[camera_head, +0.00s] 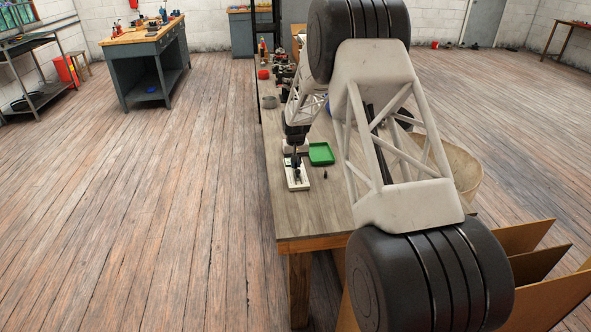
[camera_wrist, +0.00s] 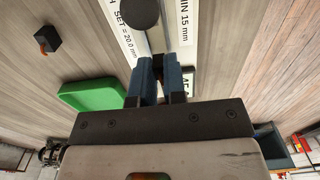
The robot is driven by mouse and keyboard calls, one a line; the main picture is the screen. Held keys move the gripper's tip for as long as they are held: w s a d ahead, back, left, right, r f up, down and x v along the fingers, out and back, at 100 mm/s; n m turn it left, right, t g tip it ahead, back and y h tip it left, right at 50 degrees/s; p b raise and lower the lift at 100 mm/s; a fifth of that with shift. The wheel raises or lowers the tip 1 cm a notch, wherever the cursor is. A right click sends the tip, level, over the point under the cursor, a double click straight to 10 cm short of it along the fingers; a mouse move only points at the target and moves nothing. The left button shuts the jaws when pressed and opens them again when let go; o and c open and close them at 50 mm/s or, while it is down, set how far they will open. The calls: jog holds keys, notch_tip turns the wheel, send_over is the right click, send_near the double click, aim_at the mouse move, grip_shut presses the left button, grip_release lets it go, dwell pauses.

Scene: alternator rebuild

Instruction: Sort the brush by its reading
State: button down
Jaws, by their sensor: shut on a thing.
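A white gauge (camera_head: 297,184) lies on the table, with printed labels "SET = 20.0 mm" and "MIN 15 mm" (camera_wrist: 186,25) on either side of a pale middle strip. A round black knob (camera_wrist: 138,12) stands at its far end in the wrist view.
A green tray (camera_head: 321,153) sits close beside the gauge, and shows in the wrist view (camera_wrist: 92,95). The table's front (camera_head: 310,222) is clear. A pale round bin (camera_head: 462,168) stands at right.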

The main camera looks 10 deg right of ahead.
jog(key=shift+r, duration=1.9)
jog(key=s+d, duration=0.2)
jog(key=d, duration=0.1)
jog(key=s+d, duration=0.3)
jog(key=d, duration=0.1)
jog(key=s+d+f, duration=0.1)
jog(key=s+d, duration=0.1)
jog(key=d, duration=0.2)
jog(key=shift+s, duration=0.4)
jog(key=shift+w, duration=0.15)
send_over(321, 159)
jog(key=shift+d+f, duration=0.1)
jog(key=shift+f, duration=0.6)
jog(key=shift+f, duration=0.1)
